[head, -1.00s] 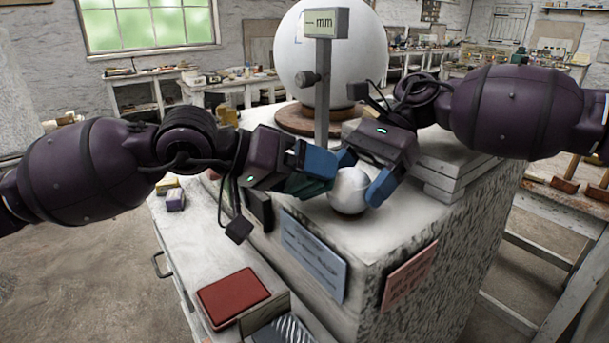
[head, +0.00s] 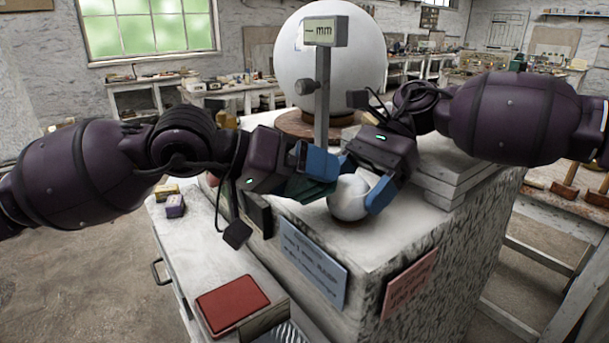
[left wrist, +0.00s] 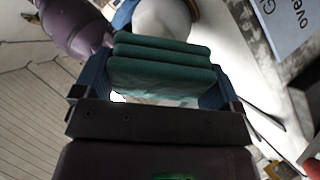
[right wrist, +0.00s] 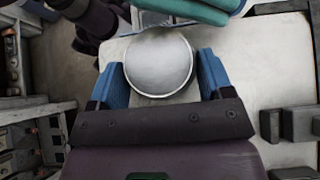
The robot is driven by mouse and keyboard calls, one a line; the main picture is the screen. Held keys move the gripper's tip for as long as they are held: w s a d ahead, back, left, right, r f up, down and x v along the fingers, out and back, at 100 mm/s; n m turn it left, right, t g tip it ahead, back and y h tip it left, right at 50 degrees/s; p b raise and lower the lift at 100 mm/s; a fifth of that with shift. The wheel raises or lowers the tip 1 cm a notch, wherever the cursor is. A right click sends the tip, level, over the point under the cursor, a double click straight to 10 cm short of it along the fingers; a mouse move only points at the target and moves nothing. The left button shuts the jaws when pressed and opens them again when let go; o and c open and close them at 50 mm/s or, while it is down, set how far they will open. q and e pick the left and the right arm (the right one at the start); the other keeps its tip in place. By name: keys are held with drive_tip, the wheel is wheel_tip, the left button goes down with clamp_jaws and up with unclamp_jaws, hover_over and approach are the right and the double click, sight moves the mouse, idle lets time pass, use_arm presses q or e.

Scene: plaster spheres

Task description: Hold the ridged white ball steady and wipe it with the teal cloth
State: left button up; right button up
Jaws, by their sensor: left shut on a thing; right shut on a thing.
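The white ball (head: 348,197) sits on top of the stone block near its front corner. My right gripper (head: 363,187) is shut on it, one blue finger on each side; the right wrist view shows the ball (right wrist: 158,62) between the fingers. No ridges can be made out. My left gripper (head: 326,176) is shut on the folded teal cloth (left wrist: 160,68), just left of the ball. In the head view the cloth (head: 312,190) is partly hidden by the blue fingers. In the left wrist view the ball (left wrist: 162,20) lies just beyond the cloth; whether they touch is unclear.
A large white sphere (head: 330,70) on a round wooden base stands behind, with a gauge post (head: 322,95) marked mm before it. Stacked slabs (head: 452,175) lie right of my right gripper. A red book-like block (head: 232,303) lies on the lower bench at front.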

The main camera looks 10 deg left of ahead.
use_arm(q)
drive_tip(key=shift+w+d+f, duration=0.15)
drive_tip(key=shift+d+f, duration=0.15)
drive_tip(key=shift+d, duration=0.2)
idle(0.4)
drive_tip(key=shift+s+d+r, duration=0.6)
drive_tip(key=shift+d+r, duration=0.05)
drive_tip(key=shift+w+a+f, duration=1.15)
drive_tip(key=shift+a+f, duration=0.1)
drive_tip(key=shift+f, duration=0.1)
drive_tip(key=shift+s+d+r, duration=0.65)
drive_tip(key=shift+d+r, duration=0.05)
drive_tip(key=shift+r, duration=0.05)
drive_tip(key=shift+r, duration=0.1)
drive_tip(key=shift+s+d+r, duration=0.55)
